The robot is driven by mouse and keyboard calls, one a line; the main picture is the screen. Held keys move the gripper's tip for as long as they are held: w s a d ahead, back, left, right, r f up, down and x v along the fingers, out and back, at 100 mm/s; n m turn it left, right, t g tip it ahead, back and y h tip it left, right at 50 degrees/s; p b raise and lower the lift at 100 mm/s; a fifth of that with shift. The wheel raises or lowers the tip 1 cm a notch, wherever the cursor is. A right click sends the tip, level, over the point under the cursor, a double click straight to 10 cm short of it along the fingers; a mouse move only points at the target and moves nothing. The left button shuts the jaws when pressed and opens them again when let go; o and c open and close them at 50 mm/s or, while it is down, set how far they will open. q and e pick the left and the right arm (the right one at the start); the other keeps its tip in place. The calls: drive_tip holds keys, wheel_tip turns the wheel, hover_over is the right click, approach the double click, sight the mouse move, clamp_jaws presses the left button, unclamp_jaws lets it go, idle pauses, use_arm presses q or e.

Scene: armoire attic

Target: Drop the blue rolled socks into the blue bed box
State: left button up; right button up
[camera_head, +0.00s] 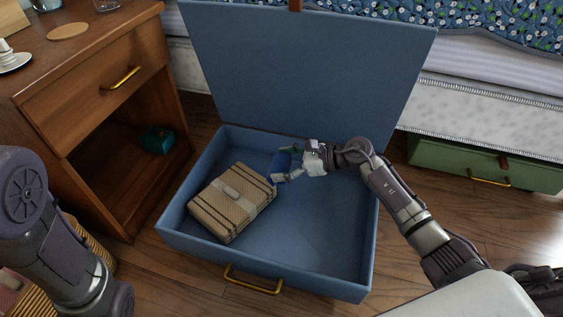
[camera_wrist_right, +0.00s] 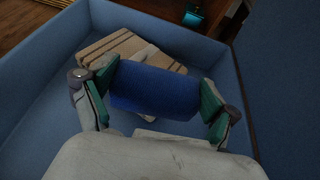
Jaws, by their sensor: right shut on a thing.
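The blue bed box (camera_head: 310,240) stands open on the floor, with its lid (camera_head: 305,70) raised at the back. My right gripper (camera_head: 284,164) is over the inside of the box, shut on the blue rolled socks (camera_head: 279,167). In the right wrist view the socks (camera_wrist_right: 155,90) lie crosswise between the green-padded fingers of the gripper (camera_wrist_right: 156,92). A tan striped folded bundle (camera_head: 232,203) with a pale band lies in the left part of the box, partly behind the socks in the wrist view. My left gripper is not in view; only part of the left arm shows.
A wooden nightstand (camera_head: 95,85) with an open lower compartment stands left of the box, with a teal object (camera_head: 158,140) inside. A bed with a green drawer (camera_head: 480,165) is at the right. The box's right half is bare.

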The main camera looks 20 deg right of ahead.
drive_tip(key=o, duration=0.8)
drive_tip(key=shift+o, duration=0.2)
drive_tip(key=shift+s+d, duration=0.15)
drive_tip(key=shift+d, duration=0.1)
drive_tip(key=v, duration=1.1)
drive_tip(key=shift+r, duration=0.2)
drive_tip(key=shift+s+d, duration=0.1)
